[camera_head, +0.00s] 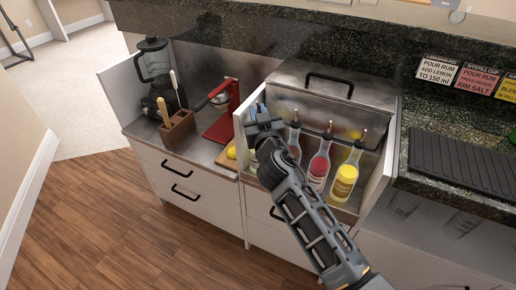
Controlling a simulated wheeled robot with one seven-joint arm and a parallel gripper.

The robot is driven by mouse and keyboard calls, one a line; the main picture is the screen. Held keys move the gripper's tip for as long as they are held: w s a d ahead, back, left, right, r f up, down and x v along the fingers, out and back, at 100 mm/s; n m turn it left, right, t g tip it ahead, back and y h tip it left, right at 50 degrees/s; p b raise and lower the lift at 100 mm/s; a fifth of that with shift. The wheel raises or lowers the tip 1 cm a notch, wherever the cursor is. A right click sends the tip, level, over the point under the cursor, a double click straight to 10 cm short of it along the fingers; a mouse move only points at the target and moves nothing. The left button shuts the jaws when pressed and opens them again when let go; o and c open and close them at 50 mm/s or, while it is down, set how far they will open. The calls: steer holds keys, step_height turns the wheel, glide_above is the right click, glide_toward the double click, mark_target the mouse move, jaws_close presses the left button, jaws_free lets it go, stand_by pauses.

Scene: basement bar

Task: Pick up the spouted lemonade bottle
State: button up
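Several spouted bottles stand upright in a row in an open-topped bay of the counter. The yellow bottle (345,178) at the right has a yellow label and a dark spout, and looks like the lemonade. A red bottle (319,166) stands left of it, and a clear bottle (294,140) left of that. Another bottle (251,157) is mostly hidden behind my arm, so its contents are unclear. My gripper (260,116) is above the left end of the row, apart from the yellow bottle. Its fingers are small and dark, and their opening is unclear.
A steel bin with a black-handled lid (330,82) stands behind the bottles. White side panels flank the bay. Left are a red juicer (220,118), a wooden utensil block (178,130) and a blender (153,70). A black mat (463,160) lies on the right counter.

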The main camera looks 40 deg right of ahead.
steer(key=shift+w+d, duration=0.25)
steer(key=shift+w, duration=0.2)
jaws_close()
stand_by(1.1)
